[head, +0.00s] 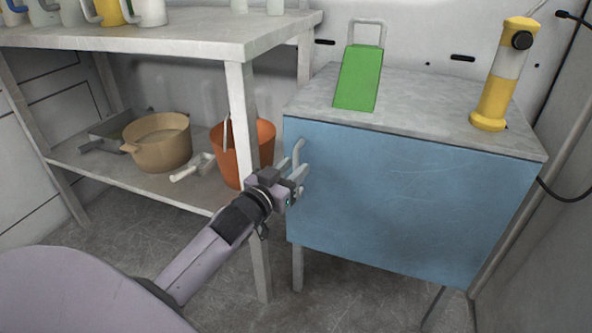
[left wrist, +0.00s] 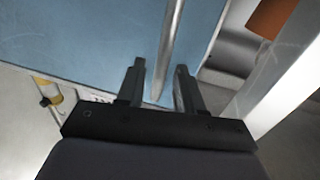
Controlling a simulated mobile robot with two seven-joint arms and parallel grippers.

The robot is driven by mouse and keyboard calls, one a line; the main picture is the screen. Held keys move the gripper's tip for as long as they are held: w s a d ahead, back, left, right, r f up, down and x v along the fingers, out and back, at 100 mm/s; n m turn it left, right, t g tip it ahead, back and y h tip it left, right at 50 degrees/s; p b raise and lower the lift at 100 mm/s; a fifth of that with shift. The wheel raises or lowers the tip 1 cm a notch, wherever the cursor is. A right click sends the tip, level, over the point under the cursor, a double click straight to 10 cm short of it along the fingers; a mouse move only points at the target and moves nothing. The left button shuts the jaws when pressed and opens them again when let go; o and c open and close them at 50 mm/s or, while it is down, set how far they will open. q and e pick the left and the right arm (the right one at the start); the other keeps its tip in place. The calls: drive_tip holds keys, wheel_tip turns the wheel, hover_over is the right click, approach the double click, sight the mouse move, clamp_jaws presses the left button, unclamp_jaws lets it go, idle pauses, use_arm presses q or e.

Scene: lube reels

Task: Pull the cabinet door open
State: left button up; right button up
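The cabinet has a blue door (head: 400,200), which looks closed, flush under the grey top. A slim grey bar handle (head: 298,150) stands at the door's left edge. My left gripper (head: 300,178) is at this edge, by the lower part of the handle. In the left wrist view the handle (left wrist: 172,45) runs between the two fingers of my left gripper (left wrist: 160,80), in front of the blue door (left wrist: 80,45). The fingers are apart, with a gap on each side of the bar. My right gripper is in neither view.
A grey shelf (head: 140,28) stands left of the cabinet, its leg close to my left arm. An orange bucket (head: 250,155) and a tan pot (head: 158,145) sit on its lower board. A green object (head: 358,80) and a yellow cylinder (head: 495,95) stand on the cabinet. Floor before the door is clear.

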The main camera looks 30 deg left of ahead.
use_arm(q)
drive_tip(key=shift+w, duration=1)
clamp_jaws()
drive_tip(key=shift+s, duration=0.15)
